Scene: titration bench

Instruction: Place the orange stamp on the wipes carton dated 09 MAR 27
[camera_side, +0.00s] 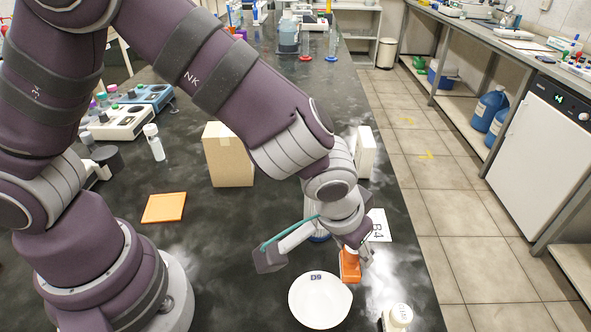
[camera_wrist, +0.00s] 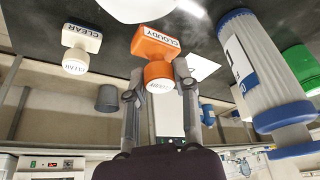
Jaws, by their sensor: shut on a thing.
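The orange stamp (camera_wrist: 155,44), labelled CLOUDY, has a block body and a round knob. My gripper (camera_wrist: 160,84) is shut on it, with one finger on each side of the knob. In the side view the orange stamp (camera_side: 350,267) hangs below my gripper (camera_side: 353,250), just behind a white dish (camera_side: 320,301) marked D9. I cannot tell whether it touches the bench. A tan carton (camera_side: 228,157) stands left of my forearm. A white carton (camera_side: 365,153) stands partly behind my wrist. No date is legible on either, so I cannot tell which is dated 09 MAR 27.
A white stamp marked CLEAR (camera_wrist: 82,38) stands near the bench edge, also in the side view (camera_side: 398,318). A card marked B4 (camera_side: 379,226) lies behind my gripper. An orange square (camera_side: 164,208) lies at left. A blue-and-white cylinder (camera_wrist: 262,72) is close right in the wrist view.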

